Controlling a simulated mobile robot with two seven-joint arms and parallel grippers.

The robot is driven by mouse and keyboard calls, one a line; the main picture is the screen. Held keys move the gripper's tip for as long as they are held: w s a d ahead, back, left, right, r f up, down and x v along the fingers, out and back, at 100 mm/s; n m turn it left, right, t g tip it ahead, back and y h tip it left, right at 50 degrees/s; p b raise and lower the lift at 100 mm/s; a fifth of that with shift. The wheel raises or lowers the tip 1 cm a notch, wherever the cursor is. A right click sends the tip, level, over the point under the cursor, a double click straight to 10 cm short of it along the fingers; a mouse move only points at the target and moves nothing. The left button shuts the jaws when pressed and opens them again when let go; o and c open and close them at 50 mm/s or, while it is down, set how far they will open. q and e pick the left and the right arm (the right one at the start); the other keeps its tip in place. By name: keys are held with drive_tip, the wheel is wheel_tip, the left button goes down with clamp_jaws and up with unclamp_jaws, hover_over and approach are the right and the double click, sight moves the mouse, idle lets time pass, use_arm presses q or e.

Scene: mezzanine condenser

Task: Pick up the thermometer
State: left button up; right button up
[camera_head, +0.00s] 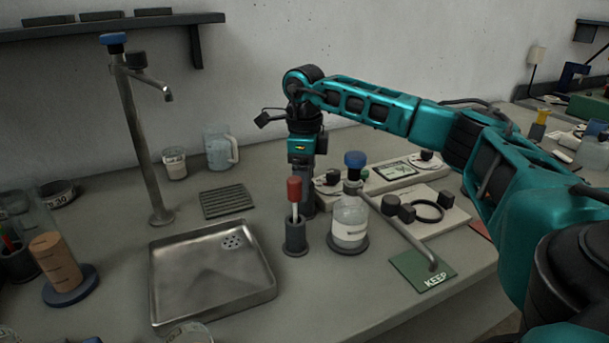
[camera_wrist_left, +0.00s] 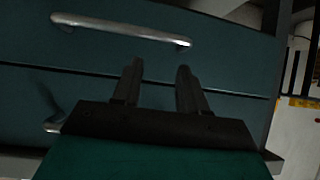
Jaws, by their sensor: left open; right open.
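A red-topped stick with a pale stem (camera_head: 294,196) stands upright in a small dark holder (camera_head: 295,238) on the counter. I cannot tell whether it is the thermometer, and nothing else in view is clearly one. My right gripper (camera_head: 304,208) points down just behind and right of this stick. It is open, its fingertips partly hidden. My left gripper (camera_wrist_left: 158,82) is open and empty in the left wrist view, in front of teal drawer fronts; it is not in the head view.
A wash bottle with a blue cap (camera_head: 349,217) stands right of the holder. A metal sink (camera_head: 158,283) with a tall tap (camera_head: 140,140) lies left. A green KEEP card (camera_head: 421,268) lies near the front edge. Drawer handles (camera_wrist_left: 120,28) show in the left wrist view.

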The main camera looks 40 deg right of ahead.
drive_tip(key=shift+c, duration=0.4)
drive_tip(key=c, duration=1)
drive_tip(key=shift+c, duration=0.6)
drive_tip(key=shift+r, duration=0.15)
